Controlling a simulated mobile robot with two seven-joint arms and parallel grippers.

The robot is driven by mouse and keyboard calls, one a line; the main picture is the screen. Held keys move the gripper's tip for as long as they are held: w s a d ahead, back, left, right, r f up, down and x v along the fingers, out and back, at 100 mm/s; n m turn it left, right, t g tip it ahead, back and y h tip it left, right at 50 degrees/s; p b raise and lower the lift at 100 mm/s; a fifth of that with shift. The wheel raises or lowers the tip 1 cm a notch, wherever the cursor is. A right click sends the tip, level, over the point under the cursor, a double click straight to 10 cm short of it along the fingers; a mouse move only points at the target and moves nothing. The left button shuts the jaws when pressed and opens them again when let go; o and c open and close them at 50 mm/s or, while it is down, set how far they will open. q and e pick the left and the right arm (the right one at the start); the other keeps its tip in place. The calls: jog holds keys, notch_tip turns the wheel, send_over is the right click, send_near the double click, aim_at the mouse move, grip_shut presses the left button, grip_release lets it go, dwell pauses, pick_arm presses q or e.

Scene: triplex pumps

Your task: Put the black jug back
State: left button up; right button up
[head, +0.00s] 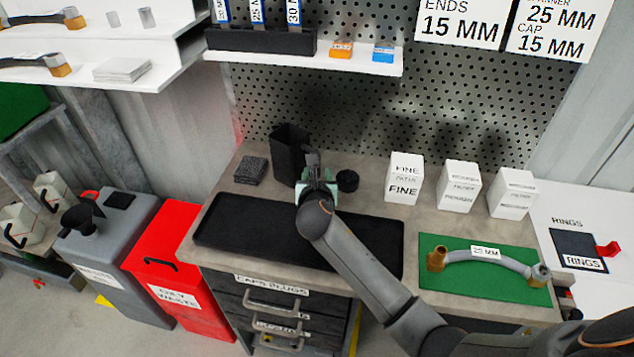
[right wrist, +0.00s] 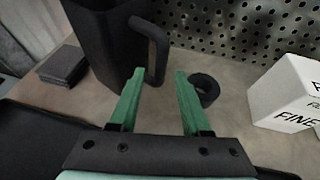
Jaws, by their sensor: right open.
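The black jug (head: 287,154) stands upright at the back of the grey bench, near the perforated panel. In the right wrist view the jug (right wrist: 100,45) is at the upper left, with its handle (right wrist: 158,50) facing right. My right gripper (head: 314,172) is just in front of the jug's handle in the head view. In the right wrist view its green fingers (right wrist: 157,85) are open and empty, with the handle just beyond the left fingertip. I cannot tell whether they touch. My left gripper is not in view.
A small black ring-shaped item (right wrist: 204,88) lies by the right fingertip. A dark grey block (head: 251,170) is left of the jug. A black tray (head: 225,232) lies in front. White filter boxes (head: 404,180) and a green mat (head: 440,290) with a hose are to the right.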

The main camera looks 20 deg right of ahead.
jog(key=p+v, duration=0.1)
jog(key=v, duration=1)
jog(key=shift+s, duration=0.3)
